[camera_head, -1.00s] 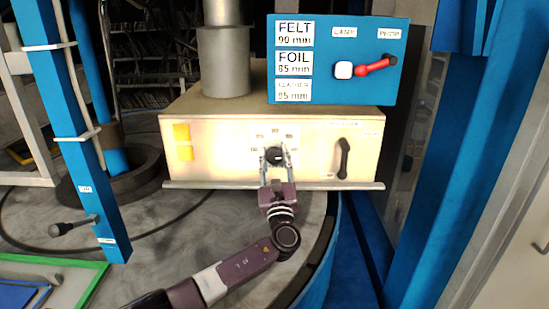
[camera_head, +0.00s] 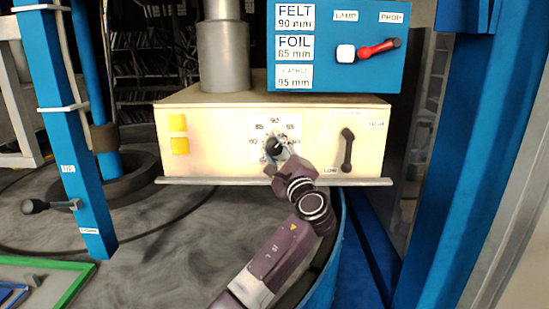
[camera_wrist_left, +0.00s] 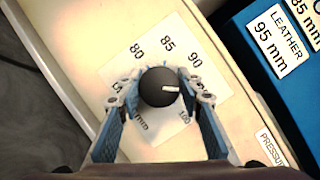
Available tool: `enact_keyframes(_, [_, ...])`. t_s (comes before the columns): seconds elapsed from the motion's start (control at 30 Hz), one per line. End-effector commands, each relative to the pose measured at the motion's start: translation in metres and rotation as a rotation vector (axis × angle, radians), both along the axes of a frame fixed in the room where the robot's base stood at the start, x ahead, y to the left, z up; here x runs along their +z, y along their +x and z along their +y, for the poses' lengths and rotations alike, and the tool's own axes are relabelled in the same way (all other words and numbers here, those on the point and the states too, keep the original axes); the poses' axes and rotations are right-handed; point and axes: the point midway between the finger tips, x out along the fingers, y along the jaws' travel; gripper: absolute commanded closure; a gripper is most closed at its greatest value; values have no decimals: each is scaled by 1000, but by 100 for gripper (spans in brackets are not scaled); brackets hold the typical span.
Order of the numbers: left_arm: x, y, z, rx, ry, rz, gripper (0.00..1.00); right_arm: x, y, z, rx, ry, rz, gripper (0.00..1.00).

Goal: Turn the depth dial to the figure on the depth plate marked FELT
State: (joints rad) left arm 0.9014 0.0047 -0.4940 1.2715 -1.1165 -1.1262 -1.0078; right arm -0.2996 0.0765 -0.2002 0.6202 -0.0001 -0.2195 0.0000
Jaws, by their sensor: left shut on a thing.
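The depth dial (camera_wrist_left: 157,88) is a black knob on a white scale card (camera_wrist_left: 152,128) on the cream machine front. It also shows in the head view (camera_head: 275,145). My left gripper (camera_head: 277,150) is shut on it, with one finger on each side in the left wrist view (camera_wrist_left: 160,98). The dial's white mark points right in that view, below the 90 and toward a figure partly hidden by the right finger. The depth plate (camera_head: 294,47) reads FELT 90 mm, FOIL 85 mm, and a fainter 95 mm line, LEATHER in the wrist view. My right gripper is not in view.
A black lever (camera_head: 347,150) stands right of the dial. The blue panel (camera_head: 385,72) above has a white button (camera_head: 346,54) and a red-and-black lever (camera_head: 379,49). A ledge (camera_head: 230,181) runs below.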

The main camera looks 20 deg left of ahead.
Motion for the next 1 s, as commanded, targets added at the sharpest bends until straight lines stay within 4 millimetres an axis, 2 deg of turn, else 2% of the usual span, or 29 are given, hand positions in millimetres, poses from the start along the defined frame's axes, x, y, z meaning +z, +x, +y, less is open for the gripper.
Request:
enact_keyframes(0.03, [-5, 0, 0, 1, -48, -11, 91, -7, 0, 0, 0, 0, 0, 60])
enact_keyframes(0.2, [-4, 0, 0, 1, -202, -55, 91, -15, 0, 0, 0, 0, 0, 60])
enact_keyframes(0.6, [-3, 0, 0, 2, -525, -146, 91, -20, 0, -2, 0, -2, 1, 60])
enact_keyframes(1.0, [-4, 0, 1, 6, -688, -191, 91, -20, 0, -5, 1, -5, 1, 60])
